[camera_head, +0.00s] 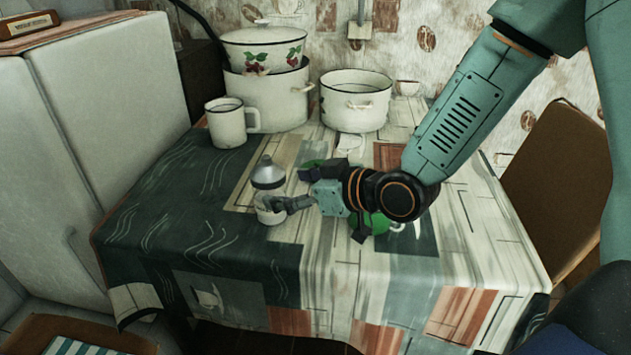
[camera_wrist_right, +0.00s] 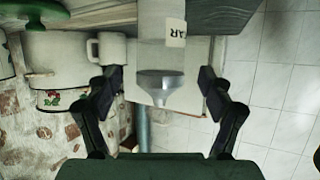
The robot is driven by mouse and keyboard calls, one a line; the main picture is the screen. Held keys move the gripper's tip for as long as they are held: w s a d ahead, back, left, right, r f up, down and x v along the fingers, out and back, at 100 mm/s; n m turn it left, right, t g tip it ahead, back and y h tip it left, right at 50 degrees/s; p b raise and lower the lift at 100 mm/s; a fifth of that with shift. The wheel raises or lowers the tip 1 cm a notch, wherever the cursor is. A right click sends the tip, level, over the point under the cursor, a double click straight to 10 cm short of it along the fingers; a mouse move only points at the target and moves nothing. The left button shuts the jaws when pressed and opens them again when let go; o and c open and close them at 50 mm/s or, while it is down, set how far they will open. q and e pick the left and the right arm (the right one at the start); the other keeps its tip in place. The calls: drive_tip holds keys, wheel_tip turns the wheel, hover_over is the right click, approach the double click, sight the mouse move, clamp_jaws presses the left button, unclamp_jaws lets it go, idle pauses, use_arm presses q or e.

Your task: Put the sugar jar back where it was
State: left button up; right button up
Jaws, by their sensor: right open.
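The sugar jar (camera_head: 269,178) stands upright on the patterned tablecloth, left of the table's middle, with a grey domed lid and a pale body. My right gripper (camera_head: 270,204) is at the jar's lower body, reaching in from the right. The right wrist view shows the scene upside down, with the jar (camera_wrist_right: 162,52) between the spread fingers (camera_wrist_right: 160,82). Part of its label, ending in "AR", is visible. Gaps show between the jar and both fingers, so the gripper is open and not gripping it. My left gripper is out of view.
A white mug (camera_head: 228,125) stands behind the jar, to the left. White enamel pots (camera_head: 266,100) and (camera_head: 356,105) stand at the back. A green item (camera_head: 376,222) is partly hidden beneath my right arm. The cloth left and front of the jar is clear.

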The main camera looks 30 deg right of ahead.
sight(282, 187)
drive_tip(key=p+v, duration=0.1)
drive_tip(key=v, duration=0.2)
drive_tip(key=shift+s+r, duration=0.1)
drive_tip(key=shift+p+v, duration=1.35)
drive_tip(key=shift+d, duration=0.1)
idle(0.4)
